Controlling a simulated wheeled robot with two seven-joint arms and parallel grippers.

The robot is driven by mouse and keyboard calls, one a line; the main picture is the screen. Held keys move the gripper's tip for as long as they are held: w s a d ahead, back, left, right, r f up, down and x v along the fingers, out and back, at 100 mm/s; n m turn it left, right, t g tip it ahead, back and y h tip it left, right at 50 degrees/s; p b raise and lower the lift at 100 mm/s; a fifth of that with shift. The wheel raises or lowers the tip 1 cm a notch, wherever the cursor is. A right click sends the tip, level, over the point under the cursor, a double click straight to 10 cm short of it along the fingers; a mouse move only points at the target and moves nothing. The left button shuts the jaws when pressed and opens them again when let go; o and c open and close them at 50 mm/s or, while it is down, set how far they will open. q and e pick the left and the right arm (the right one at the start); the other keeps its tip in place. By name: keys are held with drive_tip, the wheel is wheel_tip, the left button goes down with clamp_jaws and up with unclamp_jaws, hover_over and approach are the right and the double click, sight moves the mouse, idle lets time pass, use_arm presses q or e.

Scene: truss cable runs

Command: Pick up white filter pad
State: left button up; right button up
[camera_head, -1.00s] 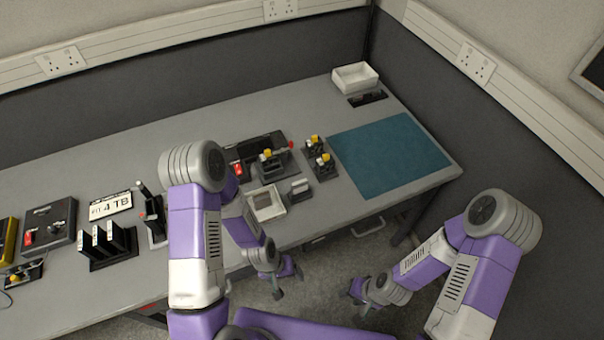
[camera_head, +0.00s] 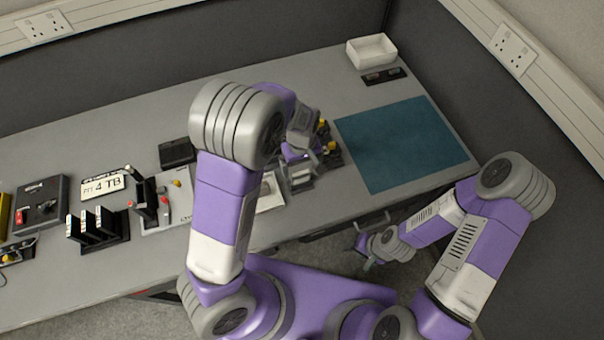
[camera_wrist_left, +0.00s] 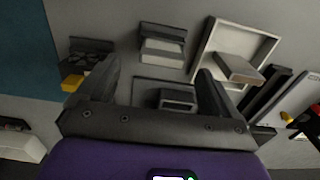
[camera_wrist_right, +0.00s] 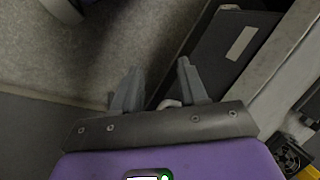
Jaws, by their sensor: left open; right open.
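My left gripper (camera_head: 298,170) is open and empty, pointing down over the bench. In the left wrist view, a small holder with a pale block (camera_wrist_left: 162,48) stands just beyond and between my open fingertips (camera_wrist_left: 160,70). The block may be the white filter pad, but I cannot tell for sure. Another pale grey block (camera_wrist_left: 238,68) sits at a shallow white tray (camera_wrist_left: 209,45), beyond one fingertip. My left arm hides part of this area in the head view. My right gripper (camera_wrist_right: 158,72) is open and empty, off the bench's front edge.
A teal mat (camera_head: 402,145) lies clear at the right. A white bin (camera_head: 371,50) stands at the back right. A dark slotted part (camera_wrist_left: 175,99) lies between my left fingers.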

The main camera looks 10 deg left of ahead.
sight(300, 173)
use_arm(q)
wheel_tip(300, 173, down, 6)
drive_tip(key=shift+s+a+r+b, duration=0.15)
drive_tip(key=shift+r+b, duration=0.1)
drive_tip(key=shift+b, duration=0.25)
drive_tip(key=shift+c, duration=0.2)
drive_tip(key=shift+r, duration=0.1)
drive_tip(key=c, duration=1.1)
